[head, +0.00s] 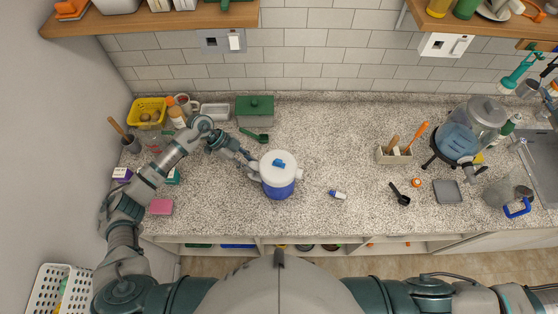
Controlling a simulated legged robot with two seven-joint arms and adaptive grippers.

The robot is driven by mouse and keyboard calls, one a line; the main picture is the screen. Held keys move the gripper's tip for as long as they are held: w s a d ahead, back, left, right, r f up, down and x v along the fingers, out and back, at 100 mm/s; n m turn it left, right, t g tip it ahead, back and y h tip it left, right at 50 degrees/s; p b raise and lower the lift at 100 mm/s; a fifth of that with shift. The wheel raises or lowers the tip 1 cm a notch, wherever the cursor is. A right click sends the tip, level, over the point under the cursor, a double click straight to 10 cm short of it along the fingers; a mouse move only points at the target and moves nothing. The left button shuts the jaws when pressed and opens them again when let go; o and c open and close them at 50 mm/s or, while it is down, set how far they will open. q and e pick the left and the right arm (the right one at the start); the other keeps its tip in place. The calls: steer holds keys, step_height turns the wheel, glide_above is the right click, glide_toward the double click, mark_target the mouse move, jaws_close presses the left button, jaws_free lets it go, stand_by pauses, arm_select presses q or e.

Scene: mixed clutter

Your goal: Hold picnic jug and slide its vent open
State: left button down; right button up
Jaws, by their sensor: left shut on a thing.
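The picnic jug (278,187) stands upright on the speckled counter, near the middle of the head view. It has a blue body and a white lid (268,167). The small blue vent piece (279,163) sits on top of the lid; whether it is open or shut is too small to tell. My left gripper (251,169) reaches in from the left and is shut on the jug at its left side. The exact contact is small and partly hidden. My right arm runs along the bottom right edge, and its gripper is out of view.
A utensil holder (394,154), black scoop (400,196) and large dispenser (459,139) stand farther right. Counter around the jug's right is mostly clear.

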steer(key=s+a+r+n+t+y, duration=0.2)
steer(key=a+r+n+y, duration=0.45)
steer(key=r, duration=0.55)
steer(key=s+a+r+n+t+y, duration=0.2)
steer(key=a+r+n+t+y, duration=0.15)
steer(key=a+r+n, duration=0.75)
steer(key=s+a+r+n+g+y, duration=0.65)
steer(key=s+r+n, duration=0.2)
steer(key=n, duration=0.25)
steer(key=s+a+r+n+g+y, duration=0.5)
steer(key=s+r+n+y, duration=0.2)
steer(key=s+n, duration=0.3)
steer(key=w+a+f+n+g+h, duration=0.25)
steer(key=w+a+f+g, duration=0.35)
steer(key=w+a+f, duration=0.75)
steer(key=m+g+h, duration=0.3)
steer(key=g+h, duration=0.3)
steer(key=h, duration=1.2)
glide_above(278, 160)
step_height(278, 160, down, 41)
steer(key=shift+f, duration=0.2)
steer(key=shift+a+f+t+h, duration=0.2)
steer(key=shift+f+t+h, duration=0.2)
steer(key=shift+f, duration=0.3)
steer(key=f, duration=0.5)
steer(key=shift+d, duration=0.25)
steer(key=shift+f, duration=0.85)
steer(key=shift+a, duration=0.1)
